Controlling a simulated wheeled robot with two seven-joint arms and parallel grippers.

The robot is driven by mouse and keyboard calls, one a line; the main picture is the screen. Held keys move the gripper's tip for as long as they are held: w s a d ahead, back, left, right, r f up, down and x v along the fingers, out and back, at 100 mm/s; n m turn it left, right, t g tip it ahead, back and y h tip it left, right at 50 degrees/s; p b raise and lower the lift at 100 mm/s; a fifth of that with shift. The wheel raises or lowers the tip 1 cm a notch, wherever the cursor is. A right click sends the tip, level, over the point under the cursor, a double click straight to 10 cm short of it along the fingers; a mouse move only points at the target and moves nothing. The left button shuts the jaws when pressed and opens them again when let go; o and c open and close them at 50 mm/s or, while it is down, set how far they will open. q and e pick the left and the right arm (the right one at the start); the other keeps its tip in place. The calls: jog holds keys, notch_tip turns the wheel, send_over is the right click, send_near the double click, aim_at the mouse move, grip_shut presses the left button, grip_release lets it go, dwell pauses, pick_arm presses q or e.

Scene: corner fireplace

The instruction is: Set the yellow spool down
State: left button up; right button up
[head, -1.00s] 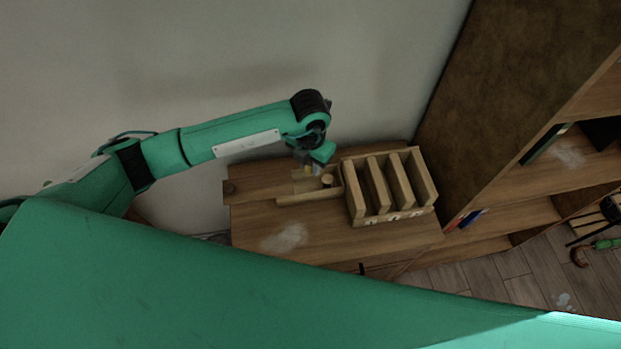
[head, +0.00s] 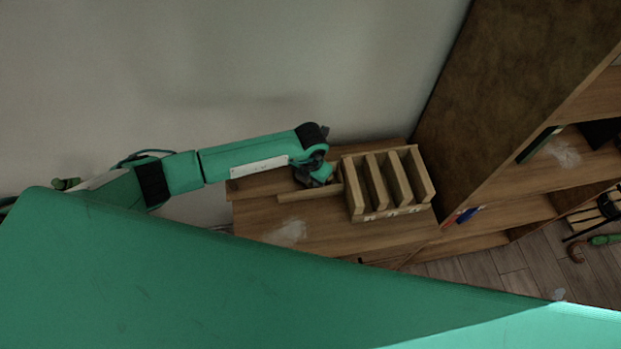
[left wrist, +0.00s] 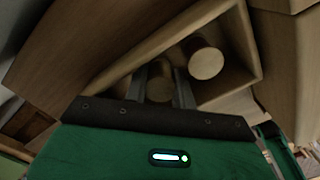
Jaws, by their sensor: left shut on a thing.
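My left gripper (head: 316,180) is low over a small wooden tray (head: 300,197) on the cabinet top, left of a slotted wooden box. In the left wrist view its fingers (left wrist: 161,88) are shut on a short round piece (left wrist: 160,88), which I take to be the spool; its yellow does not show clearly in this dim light. A second, pale wooden cylinder (left wrist: 204,60) stands right beside the fingers, inside the tray's raised rim (left wrist: 247,42). The gripper hides both pieces in the head view. I cannot tell whether the held piece touches the tray floor. My right gripper is not in view.
The slotted wooden box (head: 391,213) stands close on the right of the tray. A wall rises behind, and a tall brown panel (head: 500,90) with shelves stands to the right.

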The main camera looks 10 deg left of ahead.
pick_arm(q)
jog(key=shift+f, duration=0.25)
jog(key=o, duration=0.6)
jog(key=shift+r, duration=0.1)
jog(key=shift+o, duration=0.2)
jog(key=shift+r, duration=0.45)
notch_tip(320, 180, up, 10)
jog(key=b, duration=0.3)
jog(key=shift+r+b, duration=0.2)
jog(key=shift+b, duration=0.2)
jog(key=shift+r, duration=0.55)
